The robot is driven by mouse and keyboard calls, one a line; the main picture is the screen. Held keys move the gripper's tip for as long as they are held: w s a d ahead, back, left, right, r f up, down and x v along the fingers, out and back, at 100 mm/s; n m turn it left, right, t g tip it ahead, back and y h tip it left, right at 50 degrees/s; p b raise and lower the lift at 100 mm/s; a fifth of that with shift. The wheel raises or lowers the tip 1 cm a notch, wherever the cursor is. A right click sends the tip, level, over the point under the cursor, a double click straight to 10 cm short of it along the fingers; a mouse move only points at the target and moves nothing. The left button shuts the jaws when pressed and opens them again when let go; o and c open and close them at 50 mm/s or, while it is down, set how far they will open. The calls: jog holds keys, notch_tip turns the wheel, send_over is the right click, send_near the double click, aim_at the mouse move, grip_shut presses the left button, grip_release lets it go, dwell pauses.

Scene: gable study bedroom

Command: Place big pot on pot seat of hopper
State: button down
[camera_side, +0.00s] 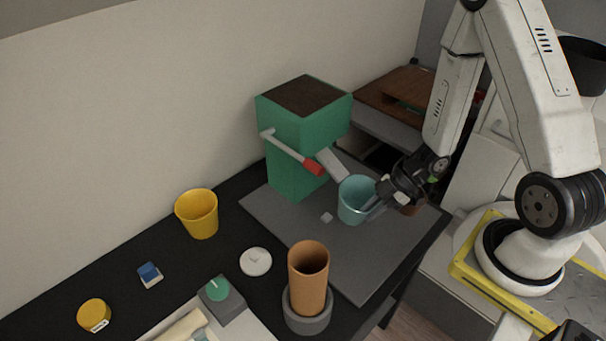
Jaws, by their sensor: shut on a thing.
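The hopper (290,160) is a green box with dark soil in its top, a red-tipped lever and a grey chute (334,164) sloping down to the right. It stands on a grey base plate (285,228). A teal pot (353,203) is upright just below the chute's lower end. My gripper (373,208) reaches in from the right and is shut on the teal pot's right side. I cannot tell whether the pot's bottom touches the plate. No pot seat shows clearly; the teal pot may cover it.
A brown object (411,209) is partly hidden behind my gripper. A yellow pot (197,215), a white lid (256,262), a terracotta tube (308,268) in a grey holder, a blue-and-white block (150,274) and a green-knobbed box (222,300) stand left and in front. The plate's front is mostly clear.

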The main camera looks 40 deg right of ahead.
jog(key=shift+f, duration=0.45)
jog(key=c, duration=0.7)
grip_release()
jog(key=v, duration=1.2)
jog(key=shift+w, duration=0.15)
